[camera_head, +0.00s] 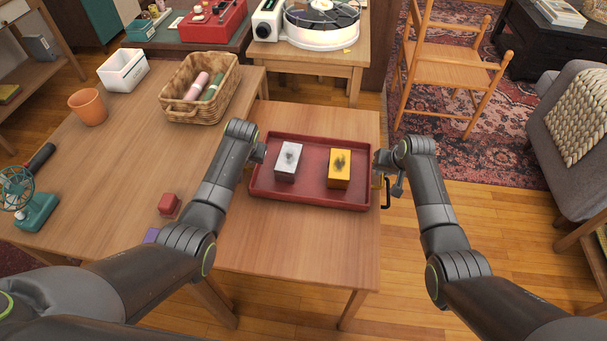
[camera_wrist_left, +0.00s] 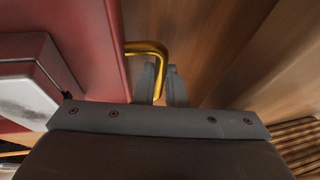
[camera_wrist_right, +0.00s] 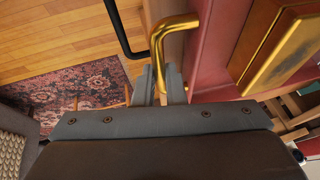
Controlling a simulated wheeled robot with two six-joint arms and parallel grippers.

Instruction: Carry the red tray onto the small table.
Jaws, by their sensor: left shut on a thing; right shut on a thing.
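The red tray (camera_head: 312,196) is over the small wooden table (camera_head: 300,245), between my two arms. It looks level; I cannot tell whether it rests on the top or hangs just above it. A white box (camera_head: 288,160) and a yellow box (camera_head: 340,169) stand in it, each with a dark mark on top. My left gripper (camera_wrist_left: 165,72) is shut on the tray's left brass handle (camera_wrist_left: 148,47). My right gripper (camera_wrist_right: 165,72) is shut on the right brass handle (camera_wrist_right: 172,28). In the head view the right gripper (camera_head: 379,172) is at the tray's right end.
A larger wooden table (camera_head: 130,140) adjoins on the left, with a wicker basket (camera_head: 185,115), a white bin (camera_head: 122,75), an orange pot (camera_head: 88,107), a red cube (camera_head: 168,204) and a green fan (camera_head: 38,212). A record player (camera_head: 320,30) stands behind. A wooden chair (camera_head: 455,75) is at right.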

